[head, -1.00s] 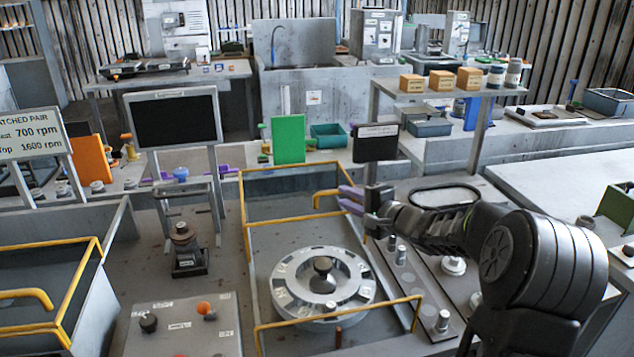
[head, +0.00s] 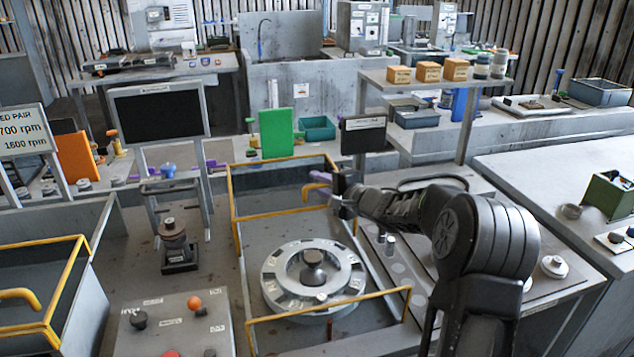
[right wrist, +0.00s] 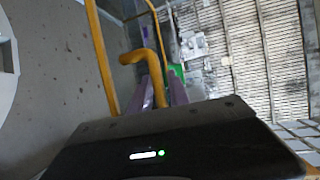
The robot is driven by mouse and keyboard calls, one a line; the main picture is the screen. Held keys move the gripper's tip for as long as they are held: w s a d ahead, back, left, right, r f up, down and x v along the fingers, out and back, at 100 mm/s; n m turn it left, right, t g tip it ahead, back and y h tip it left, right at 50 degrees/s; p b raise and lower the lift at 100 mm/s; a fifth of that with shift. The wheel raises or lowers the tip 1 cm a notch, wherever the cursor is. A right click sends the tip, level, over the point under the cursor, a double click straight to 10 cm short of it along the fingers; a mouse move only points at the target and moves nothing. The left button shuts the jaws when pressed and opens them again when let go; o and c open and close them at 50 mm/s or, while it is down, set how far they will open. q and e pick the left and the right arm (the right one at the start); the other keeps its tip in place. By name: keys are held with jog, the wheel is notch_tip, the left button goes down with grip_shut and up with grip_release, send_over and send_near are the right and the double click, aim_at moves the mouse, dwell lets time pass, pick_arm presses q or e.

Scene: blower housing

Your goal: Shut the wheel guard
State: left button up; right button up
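The wheel guard is a yellow-railed frame (head: 281,212) around and behind the round grey wheel (head: 270,283). Its bent yellow handle (head: 308,190) is at the back right; the handle also shows in the right wrist view (right wrist: 143,57). My right gripper (head: 319,186) is at this handle, behind the wheel. In the right wrist view its purple fingers (right wrist: 159,92) stand apart with the lower handle between them. I cannot tell whether they touch it. My left gripper is not in view.
A control panel (head: 150,345) with knobs is at the front left. A second yellow-railed bay (head: 78,270) lies left. A black screen (head: 158,115) and green board (head: 276,133) stand behind. A small black sign (head: 363,136) stands just behind my right gripper.

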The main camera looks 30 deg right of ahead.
jog(key=shift+w+f, duration=0.1)
jog(key=shift+w, duration=0.4)
jog(key=shift+c, duration=0.3)
grip_shut()
dwell(0.8)
